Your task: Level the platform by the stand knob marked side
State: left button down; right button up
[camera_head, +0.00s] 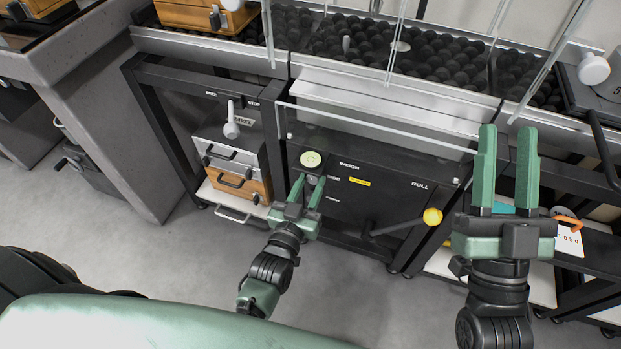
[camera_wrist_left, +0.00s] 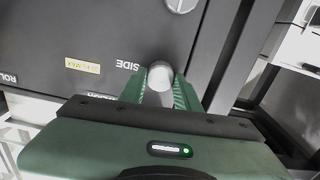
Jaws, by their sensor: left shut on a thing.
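The side knob (camera_wrist_left: 160,75), a pale round-ended knob beside the upside-down SIDE label (camera_wrist_left: 127,65), sits between my left gripper's (camera_wrist_left: 158,92) fingers in the left wrist view. In the head view my left gripper (camera_head: 308,188) is at the dark front panel of the stand (camera_head: 375,200), shut on this knob, which the fingers mostly hide. A round yellow-green bubble level (camera_head: 311,160) sits just above it; the bubble's exact position is too small to tell. My right gripper (camera_head: 507,165) is open and empty, at the right.
A lever with a yellow ball (camera_head: 432,216) sticks out at the panel's lower right. Another pale round knob (camera_wrist_left: 182,4) shows at the wrist view's top edge. Drawers (camera_head: 235,170) stand left of the panel. Black balls (camera_head: 400,48) fill a trough behind. Open floor (camera_head: 190,265) lies in front.

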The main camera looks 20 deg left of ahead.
pick_arm(q)
jog(key=shift+r+n+p, duration=0.1)
jog(key=shift+n+p, duration=0.65)
jog(key=shift+n, duration=0.35)
jog(key=shift+a+n+p, duration=0.1)
jog(key=shift+n+p, duration=0.45)
jog(key=shift+n, duration=0.65)
pick_arm(e)
jog(key=w+d+f+g+h, duration=0.1)
jog(key=w+f+g+h, duration=0.2)
jog(key=f+g, duration=0.5)
jog(key=shift+w+f+g, duration=0.2)
jog(key=shift+f+g, duration=0.2)
jog(key=shift+f, duration=2.75)
pick_arm(q)
jog(key=c, duration=1)
grip_release()
jog(key=shift+s, duration=0.1)
jog(key=shift+s, duration=0.35)
jog(key=s+p, duration=0.2)
jog(key=s, duration=0.5)
jog(key=shift+a, duration=0.1)
pick_arm(e)
jog(key=s+d+f+g+h, duration=0.1)
jog(key=s+d+f+g, duration=0.1)
jog(key=s+f+g, duration=0.2)
notch_tip(320, 180, down, 4)
jog(key=shift+r+m+g, duration=0.2)
jog(key=shift+m+g, duration=0.1)
jog(key=shift+g, duration=0.1)
